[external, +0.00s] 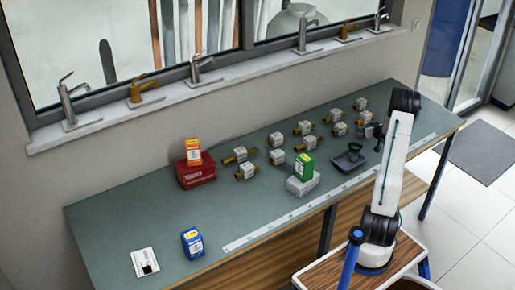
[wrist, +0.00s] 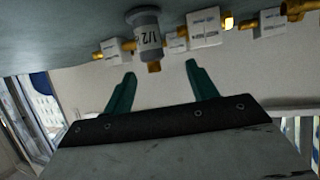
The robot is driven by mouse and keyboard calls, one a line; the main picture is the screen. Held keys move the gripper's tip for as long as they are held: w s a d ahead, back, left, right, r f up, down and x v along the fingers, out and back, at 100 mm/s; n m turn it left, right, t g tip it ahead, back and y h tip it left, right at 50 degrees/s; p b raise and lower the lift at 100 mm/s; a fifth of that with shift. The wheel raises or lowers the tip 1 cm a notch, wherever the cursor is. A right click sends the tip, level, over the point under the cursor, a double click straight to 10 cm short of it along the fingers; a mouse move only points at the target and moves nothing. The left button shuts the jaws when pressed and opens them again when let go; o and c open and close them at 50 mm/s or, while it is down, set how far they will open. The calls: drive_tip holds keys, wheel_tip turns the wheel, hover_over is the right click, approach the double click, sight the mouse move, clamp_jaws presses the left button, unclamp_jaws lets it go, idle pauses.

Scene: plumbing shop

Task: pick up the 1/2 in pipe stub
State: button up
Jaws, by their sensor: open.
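The 1/2 in pipe stub (wrist: 147,36) is in the wrist view, at the top centre. It is a grey cylinder with a "1/2" label and a brass end pointing towards my gripper. Labelled brass fittings stand on both sides of it. My gripper (wrist: 159,68) has its two green fingers open, with nothing between them. The stub lies beyond the fingertips, apart from them and slightly left of the middle of the gap. In the external view my gripper (external: 375,131) is over the far right part of the bench. I cannot single out the stub there.
The green bench (external: 120,215) holds several tagged brass fittings (external: 303,128). A black tray (external: 349,159), a green box (external: 304,167) on a grey block, and a red case (external: 196,175) stand there too. A blue box (external: 192,243) is at front left. The left end has free room.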

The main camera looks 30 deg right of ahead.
drive_tip(key=shift+s+d+f, duration=0.1)
drive_tip(key=shift+d+f, duration=0.2)
drive_tip(key=shift+f, duration=0.1)
drive_tip(key=shift+w+f, duration=0.15)
drive_tip(key=shift+w, duration=0.1)
drive_tip(key=x, duration=0.7)
drive_tip(key=shift+d, duration=0.25)
drive_tip(key=shift+c, duration=0.4)
clamp_jaws()
